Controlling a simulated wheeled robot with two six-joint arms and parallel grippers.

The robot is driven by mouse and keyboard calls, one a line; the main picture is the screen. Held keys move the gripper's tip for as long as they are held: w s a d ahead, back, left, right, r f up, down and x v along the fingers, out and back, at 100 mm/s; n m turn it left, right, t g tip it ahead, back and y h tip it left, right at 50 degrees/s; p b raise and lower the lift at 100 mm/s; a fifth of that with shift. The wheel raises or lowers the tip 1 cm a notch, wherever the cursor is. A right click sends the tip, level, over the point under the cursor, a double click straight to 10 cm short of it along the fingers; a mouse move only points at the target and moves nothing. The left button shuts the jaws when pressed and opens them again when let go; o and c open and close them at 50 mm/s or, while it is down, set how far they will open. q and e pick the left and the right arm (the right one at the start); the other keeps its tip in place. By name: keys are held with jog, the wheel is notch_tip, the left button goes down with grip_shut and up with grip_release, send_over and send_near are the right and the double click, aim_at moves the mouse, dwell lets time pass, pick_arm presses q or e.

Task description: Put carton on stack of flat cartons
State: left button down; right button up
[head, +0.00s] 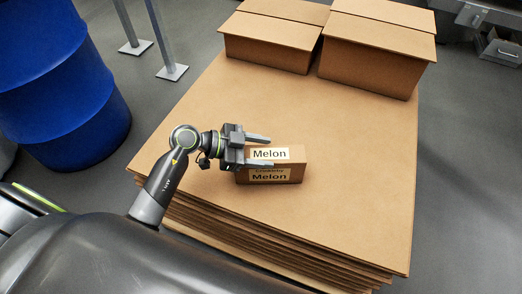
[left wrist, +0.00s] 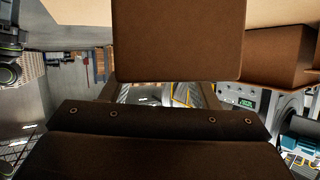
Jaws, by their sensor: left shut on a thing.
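In the left wrist view a plain brown face of the carton (left wrist: 180,40) fills the top middle. My right gripper is not in view.
Two larger closed boxes, one on the left (head: 268,38) and one on the right (head: 375,48), stand at the stack's back edge. A blue drum (head: 65,85) is on the floor at left. The stack top is bare right of the carton and behind it.

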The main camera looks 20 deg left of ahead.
pick_arm(q)
jog(key=c, duration=0.5)
grip_release()
jog(key=shift+f, duration=0.15)
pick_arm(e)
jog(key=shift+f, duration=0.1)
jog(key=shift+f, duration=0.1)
pick_arm(q)
jog(key=shift+s+a+r, duration=0.15)
jog(key=shift+a+r, duration=0.15)
jog(key=p+v, duration=0.2)
jog(key=v, duration=0.9)
jog(key=shift+s+a+p, duration=0.1)
jog(key=shift+p, duration=0.3)
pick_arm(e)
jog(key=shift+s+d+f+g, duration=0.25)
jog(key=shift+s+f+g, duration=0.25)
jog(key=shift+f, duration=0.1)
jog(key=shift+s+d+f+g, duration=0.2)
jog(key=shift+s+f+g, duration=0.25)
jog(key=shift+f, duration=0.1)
